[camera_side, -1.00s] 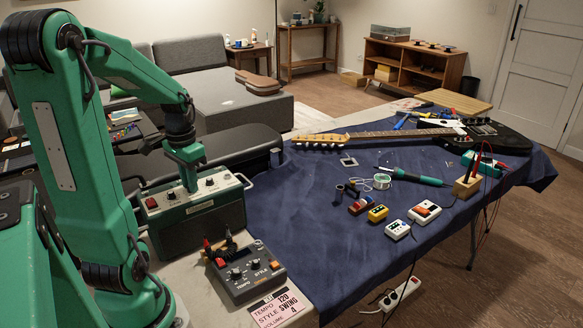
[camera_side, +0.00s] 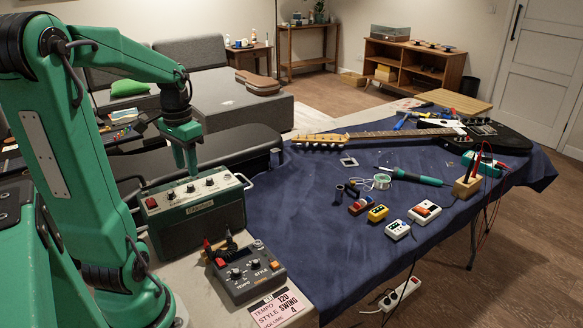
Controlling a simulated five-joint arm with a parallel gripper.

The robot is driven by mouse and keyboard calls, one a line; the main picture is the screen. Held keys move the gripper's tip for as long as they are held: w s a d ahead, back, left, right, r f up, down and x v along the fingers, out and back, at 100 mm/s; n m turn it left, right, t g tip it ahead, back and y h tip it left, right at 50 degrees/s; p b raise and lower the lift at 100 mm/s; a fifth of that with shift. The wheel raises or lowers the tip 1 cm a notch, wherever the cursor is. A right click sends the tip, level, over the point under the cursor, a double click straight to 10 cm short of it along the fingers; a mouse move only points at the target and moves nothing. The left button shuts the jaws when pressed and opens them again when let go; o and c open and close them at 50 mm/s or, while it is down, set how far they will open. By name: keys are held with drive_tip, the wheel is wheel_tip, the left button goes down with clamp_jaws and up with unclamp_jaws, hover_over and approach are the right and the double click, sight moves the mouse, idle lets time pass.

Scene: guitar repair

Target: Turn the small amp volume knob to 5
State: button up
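The small amp (camera_side: 203,222) is a dark green box with a pale grille edge, standing at the left end of the bench. Its top panel carries a red switch (camera_side: 151,203) and a row of small knobs with light caps. The middle knob (camera_side: 190,188) lies just below my gripper. Pointer positions and scale numbers are too small to read. My gripper (camera_side: 185,173) points down above the panel, its two fingers slightly apart and empty, with a small gap between the tips and the knobs.
A grey drum machine (camera_side: 247,271) with knobs and a paper card (camera_side: 280,306) reading tempo 120, style swing, volume 4 are in front of the amp. A metal handle stands at the amp's right side. A blue cloth (camera_side: 310,230) bears a guitar (camera_side: 400,135), pedals and a soldering iron.

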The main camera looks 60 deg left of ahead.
drive_tip(key=shift+r, duration=1.35)
drive_tip(key=w+d+m+t, duration=0.1)
drive_tip(key=d+t, duration=0.1)
drive_tip(key=d, duration=0.9)
drive_tip(key=w+d+r+m+t, duration=0.1)
drive_tip(key=d+m+t, duration=0.1)
drive_tip(key=d, duration=0.9)
drive_tip(key=shift+d+r+t, duration=0.25)
drive_tip(key=shift+d+t, duration=0.1)
drive_tip(key=shift+t, duration=0.45)
